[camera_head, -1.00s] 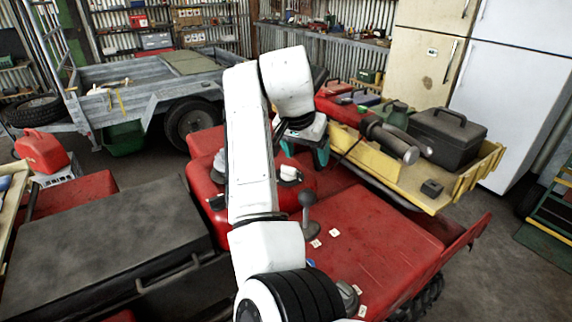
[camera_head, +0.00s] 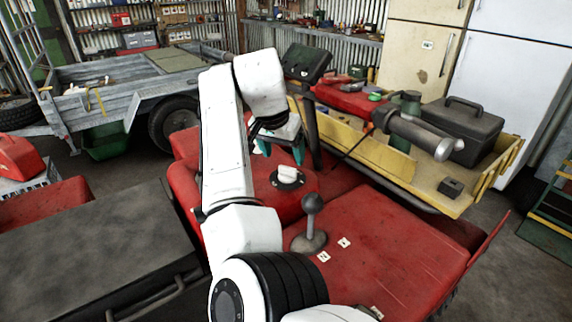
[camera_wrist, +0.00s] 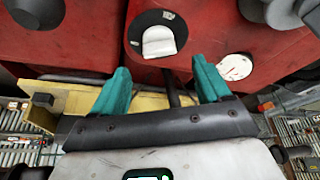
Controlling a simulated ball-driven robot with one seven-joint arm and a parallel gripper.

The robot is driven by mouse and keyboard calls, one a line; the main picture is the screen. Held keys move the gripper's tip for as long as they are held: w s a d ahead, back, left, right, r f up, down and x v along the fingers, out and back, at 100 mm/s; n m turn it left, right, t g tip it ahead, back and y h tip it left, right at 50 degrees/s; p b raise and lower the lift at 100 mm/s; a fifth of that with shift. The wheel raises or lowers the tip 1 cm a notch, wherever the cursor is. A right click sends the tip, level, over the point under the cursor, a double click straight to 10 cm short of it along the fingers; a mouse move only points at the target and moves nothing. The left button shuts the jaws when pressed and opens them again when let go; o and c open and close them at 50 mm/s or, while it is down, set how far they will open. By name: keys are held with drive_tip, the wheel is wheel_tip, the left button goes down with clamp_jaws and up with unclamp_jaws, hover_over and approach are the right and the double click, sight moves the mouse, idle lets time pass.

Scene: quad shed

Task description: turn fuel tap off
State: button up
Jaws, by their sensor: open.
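The fuel tap (camera_head: 288,175) appears to be a white knob on a round black disc, set in the red bodywork. It also shows in the wrist view (camera_wrist: 158,42), near the top centre, with small white labels on the disc. My gripper (camera_head: 280,145) is above and just beyond the tap in the head view, partly hidden by my wrist. In the wrist view its two teal fingers (camera_wrist: 160,75) are spread apart with nothing between them. The knob lies just beyond the fingertips, apart from them.
A grey gear lever (camera_head: 312,212) stands on the red bodywork near the tap. A white round cap (camera_wrist: 235,67) sits right of the fingers in the wrist view. A yellow rack (camera_head: 400,168) with a toolbox (camera_head: 458,130) is behind right. A trailer (camera_head: 130,85) stands back left.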

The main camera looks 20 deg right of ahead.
sight(287, 167)
drive_tip(key=x, duration=0.5)
drive_tip(key=shift+w+d+f, duration=0.1)
drive_tip(key=shift+f, duration=0.25)
drive_tip(key=c, duration=1)
